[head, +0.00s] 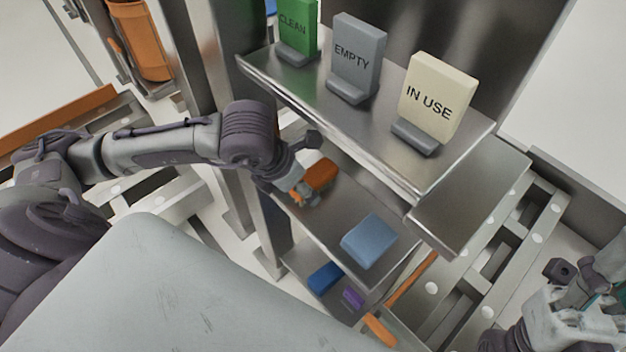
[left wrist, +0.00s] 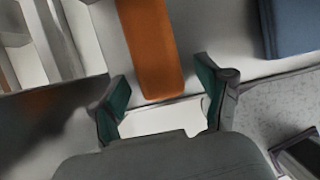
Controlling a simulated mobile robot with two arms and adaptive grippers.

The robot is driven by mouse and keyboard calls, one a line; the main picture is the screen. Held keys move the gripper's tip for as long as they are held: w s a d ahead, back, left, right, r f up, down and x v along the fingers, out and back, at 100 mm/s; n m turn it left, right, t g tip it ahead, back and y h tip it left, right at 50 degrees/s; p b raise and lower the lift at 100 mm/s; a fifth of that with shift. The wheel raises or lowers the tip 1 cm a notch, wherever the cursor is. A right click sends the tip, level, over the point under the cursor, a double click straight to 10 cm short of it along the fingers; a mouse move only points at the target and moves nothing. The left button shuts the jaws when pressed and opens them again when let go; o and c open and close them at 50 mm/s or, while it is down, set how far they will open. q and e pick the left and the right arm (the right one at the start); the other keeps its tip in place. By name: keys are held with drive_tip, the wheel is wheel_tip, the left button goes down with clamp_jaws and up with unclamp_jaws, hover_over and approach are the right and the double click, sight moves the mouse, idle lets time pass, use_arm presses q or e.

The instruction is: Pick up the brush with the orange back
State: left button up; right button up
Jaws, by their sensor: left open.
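The brush with the orange back (head: 320,173) lies on the middle shelf in the head view. In the left wrist view the orange back (left wrist: 150,45) is a long block running down from the top edge, its near end just ahead of the space between my fingertips. My left gripper (left wrist: 163,100) is open and empty, one finger on either side of the line of the brush. In the head view my left gripper (head: 304,168) is at the brush's left end. The bristles are hidden. My right gripper (head: 590,285) is at the lower right, partly cut off, away from the brush.
A blue-backed block (head: 369,241) lies on the same shelf to the right; a blue block also shows in the left wrist view (left wrist: 292,25). The upper shelf (head: 300,88) holds CLEAN, EMPTY and IN USE signs. A dark blue item (head: 324,277) and a purple item (head: 353,297) lie lower.

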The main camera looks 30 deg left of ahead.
sight(311, 176)
use_arm(q)
drive_tip(key=shift+w+d+f+b, duration=0.15)
drive_tip(key=shift+w+d+f, duration=0.05)
drive_tip(key=shift+w, duration=0.4)
drive_tip(key=shift+w+d+f+b, duration=0.15)
drive_tip(key=shift+w+d+f, duration=0.1)
drive_tip(key=shift+w, duration=0.35)
drive_tip(key=shift+w+d+f+b, duration=0.15)
drive_tip(key=shift+w+d, duration=0.05)
drive_tip(key=shift+w, duration=0.4)
drive_tip(key=shift+f+b, duration=0.25)
drive_tip(key=shift+b, duration=0.2)
drive_tip(key=shift+c, duration=0.3)
drive_tip(key=c, duration=1.2)
drive_tip(key=shift+r, duration=0.1)
